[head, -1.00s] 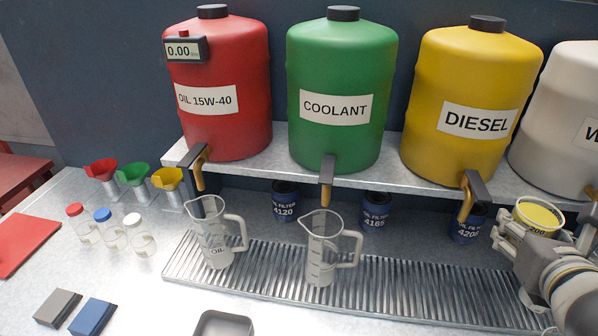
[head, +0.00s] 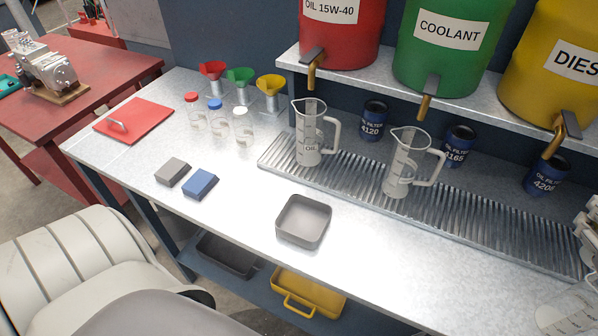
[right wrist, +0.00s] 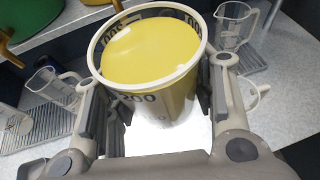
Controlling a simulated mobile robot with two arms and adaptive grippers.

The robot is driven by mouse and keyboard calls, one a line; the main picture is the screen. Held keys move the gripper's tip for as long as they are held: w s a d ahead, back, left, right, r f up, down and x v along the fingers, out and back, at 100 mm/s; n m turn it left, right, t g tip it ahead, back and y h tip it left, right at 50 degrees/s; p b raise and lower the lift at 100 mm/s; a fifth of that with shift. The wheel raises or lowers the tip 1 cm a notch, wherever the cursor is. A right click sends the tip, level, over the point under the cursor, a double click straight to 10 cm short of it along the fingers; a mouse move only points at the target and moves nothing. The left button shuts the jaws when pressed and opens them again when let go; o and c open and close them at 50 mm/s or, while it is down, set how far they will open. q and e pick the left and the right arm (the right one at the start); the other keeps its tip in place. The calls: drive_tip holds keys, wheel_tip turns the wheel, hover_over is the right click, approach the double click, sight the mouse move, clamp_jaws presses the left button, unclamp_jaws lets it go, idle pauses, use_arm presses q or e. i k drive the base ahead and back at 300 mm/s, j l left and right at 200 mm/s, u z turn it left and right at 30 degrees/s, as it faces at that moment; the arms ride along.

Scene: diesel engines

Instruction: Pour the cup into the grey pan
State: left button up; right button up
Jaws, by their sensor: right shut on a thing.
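The grey pan (head: 291,231) is a small, empty, square tray near the front edge of the bench, at the middle of the head view. The cup (right wrist: 165,107) fills the middle of the right wrist view. It is white-rimmed with printed marks and holds yellow liquid almost to the brim. My right gripper (right wrist: 160,110) is shut on it, a finger on each side. In the head view only a sliver of this gripper (head: 588,228) shows at the right edge, well right of the pan. My left gripper is out of view.
A clear marked vessel (head: 568,308) shows at the lower right. Grey (head: 172,171) and blue (head: 200,183) blocks lie left of the pan. Bench between is clear.

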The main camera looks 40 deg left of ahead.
sight(304, 222)
drive_tip(key=u, duration=1.35)
